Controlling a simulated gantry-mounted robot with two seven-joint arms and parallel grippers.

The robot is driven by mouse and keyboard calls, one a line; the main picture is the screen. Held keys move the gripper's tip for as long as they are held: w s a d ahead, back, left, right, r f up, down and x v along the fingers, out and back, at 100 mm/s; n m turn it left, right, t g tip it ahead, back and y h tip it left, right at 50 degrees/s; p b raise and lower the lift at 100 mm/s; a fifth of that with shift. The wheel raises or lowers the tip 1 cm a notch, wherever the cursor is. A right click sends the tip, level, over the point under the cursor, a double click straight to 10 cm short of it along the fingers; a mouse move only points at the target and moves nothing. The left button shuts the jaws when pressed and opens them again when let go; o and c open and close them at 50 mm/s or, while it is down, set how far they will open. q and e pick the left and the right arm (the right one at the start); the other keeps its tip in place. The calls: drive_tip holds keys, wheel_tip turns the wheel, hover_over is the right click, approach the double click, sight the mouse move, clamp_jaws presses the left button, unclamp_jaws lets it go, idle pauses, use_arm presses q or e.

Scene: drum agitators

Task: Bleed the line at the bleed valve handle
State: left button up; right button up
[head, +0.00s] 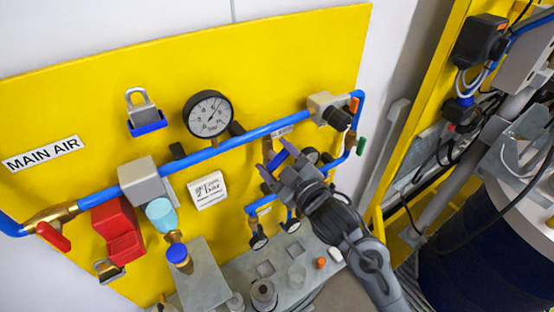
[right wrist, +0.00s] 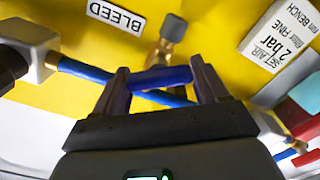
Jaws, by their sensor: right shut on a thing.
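The bleed valve handle, a blue bar (right wrist: 162,78), lies between the fingers of my right gripper (head: 277,161), which is shut on it. In the right wrist view the handle spans from finger to finger, below a brass fitting (right wrist: 172,35) on the yellow panel. The BLEED label (right wrist: 115,15) is beside that fitting. In the head view the gripper and wrist hide most of the handle, and the label there is partly covered. My left gripper is in neither view.
A grey shelf (head: 240,272) juts out below. A dark blue drum (head: 475,260) stands right.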

idle(0.3)
drive_tip(key=o, duration=1)
drive_tip(key=shift+s, duration=0.1)
drive_tip(key=b+v, duration=0.2)
drive_tip(key=v, duration=0.8)
drive_tip(key=shift+s+d, duration=0.25)
drive_tip(key=shift+s, duration=0.05)
